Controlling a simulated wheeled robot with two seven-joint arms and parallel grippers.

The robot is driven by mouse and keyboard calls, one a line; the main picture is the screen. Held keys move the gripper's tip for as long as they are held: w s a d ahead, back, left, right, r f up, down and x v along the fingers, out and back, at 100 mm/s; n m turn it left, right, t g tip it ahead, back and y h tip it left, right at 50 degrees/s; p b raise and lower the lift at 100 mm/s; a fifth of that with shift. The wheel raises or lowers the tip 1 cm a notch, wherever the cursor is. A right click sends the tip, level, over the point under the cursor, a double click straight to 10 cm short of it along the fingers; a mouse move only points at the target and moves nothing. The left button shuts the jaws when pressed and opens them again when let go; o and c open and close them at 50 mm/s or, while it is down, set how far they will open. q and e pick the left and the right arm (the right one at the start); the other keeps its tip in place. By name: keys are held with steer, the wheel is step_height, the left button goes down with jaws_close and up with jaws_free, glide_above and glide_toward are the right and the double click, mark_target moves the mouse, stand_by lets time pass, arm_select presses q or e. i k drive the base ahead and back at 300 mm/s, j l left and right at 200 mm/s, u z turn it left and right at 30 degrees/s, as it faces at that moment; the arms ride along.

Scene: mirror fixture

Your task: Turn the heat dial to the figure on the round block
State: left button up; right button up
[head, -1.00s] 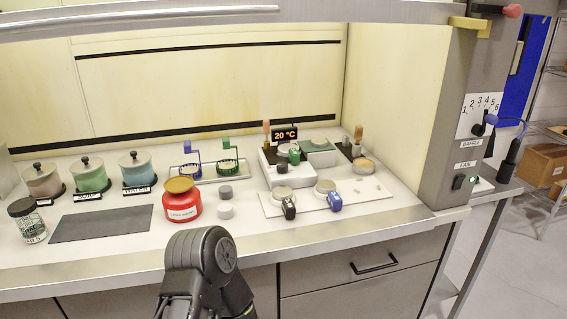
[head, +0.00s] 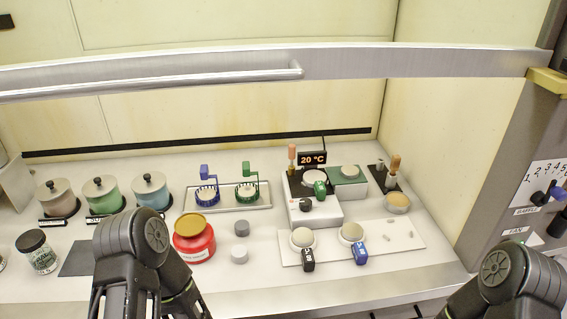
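The white heater box (head: 326,215) stands at centre right, with a small dark dial (head: 305,205) on its front top. I take this for the heat dial; its marks are too small to read. A black display (head: 312,159) behind it reads 20 °C. No figure is legible on either. My arm links show at lower left and lower right, but both grippers are outside the picture, so nothing is seen touching the dial.
A red jar (head: 194,242) stands left of the grey blocks. A white board (head: 395,235) with two round-topped items lies in front of the heater. A metal sash bar (head: 420,62) crosses above the bench. Lidded pots, including a blue one (head: 151,194), stand at left.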

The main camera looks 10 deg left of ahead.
mark_target(305, 204)
steer(key=k+l+z, duration=0.15)
steer(key=k+z, duration=0.2)
steer(key=k+l+z, duration=0.2)
steer(key=k+z, duration=0.15)
